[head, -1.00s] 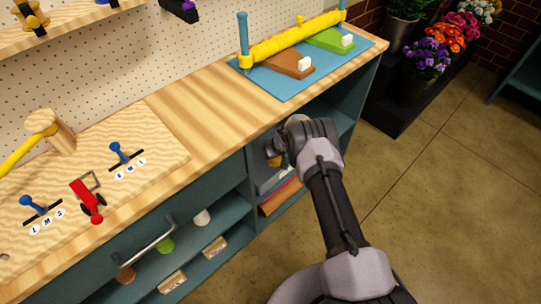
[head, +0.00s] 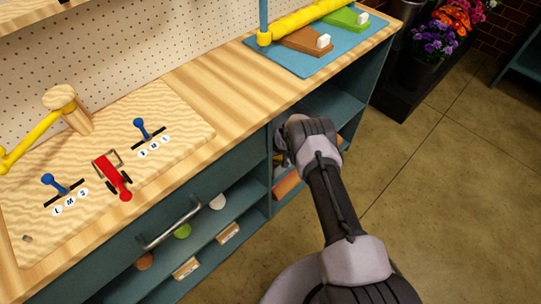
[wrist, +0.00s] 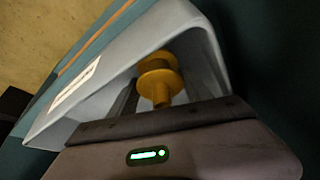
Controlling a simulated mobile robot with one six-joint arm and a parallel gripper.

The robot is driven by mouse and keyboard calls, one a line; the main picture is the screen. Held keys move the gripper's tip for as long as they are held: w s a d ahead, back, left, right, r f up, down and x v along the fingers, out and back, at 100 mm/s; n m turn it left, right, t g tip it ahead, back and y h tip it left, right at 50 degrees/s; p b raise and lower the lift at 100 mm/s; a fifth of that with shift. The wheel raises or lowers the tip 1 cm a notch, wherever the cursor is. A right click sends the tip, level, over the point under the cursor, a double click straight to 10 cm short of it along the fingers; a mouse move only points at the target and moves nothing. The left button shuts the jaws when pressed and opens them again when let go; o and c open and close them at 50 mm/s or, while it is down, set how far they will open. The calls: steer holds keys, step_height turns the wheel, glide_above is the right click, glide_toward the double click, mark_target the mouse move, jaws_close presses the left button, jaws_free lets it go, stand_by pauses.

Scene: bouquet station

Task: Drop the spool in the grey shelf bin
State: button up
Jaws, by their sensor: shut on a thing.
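The spool (wrist: 160,78) is yellow-orange with wide flanges. In the wrist view it sits between the fingers of my gripper (wrist: 162,92), which is shut on it. The grey bin (wrist: 185,42) surrounds the spool in that view, with a pale wall and a white label (wrist: 76,86) on its front. The spool appears to be at or inside the bin's opening; its height above the bin floor cannot be told. In the head view my gripper (head: 284,152) reaches into the right shelf bay under the bench, and my arm hides most of the bin and spool.
The wooden bench top (head: 235,95) lies above the shelf. A metal handle (head: 170,228) sticks out left of my arm. An orange-brown item (head: 287,185) lies below the bin area. Lower shelves hold round coloured items and labels. Open floor (head: 440,200) is to the right.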

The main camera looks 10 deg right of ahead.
steer(key=shift+w+d+f, duration=0.15)
steer(key=shift+w+f, duration=0.05)
steer(key=shift+w, duration=0.05)
steer(key=shift+c, duration=0.9)
steer(key=shift+s+r, duration=0.1)
steer(key=shift+r, duration=0.05)
steer(key=o, duration=1.7)
steer(key=shift+r+p, duration=0.3)
steer(key=shift+p, duration=0.05)
steer(key=p+v, duration=0.6)
steer(key=v, duration=0.5)
steer(key=shift+s+r, duration=0.2)
steer(key=shift+s, duration=0.1)
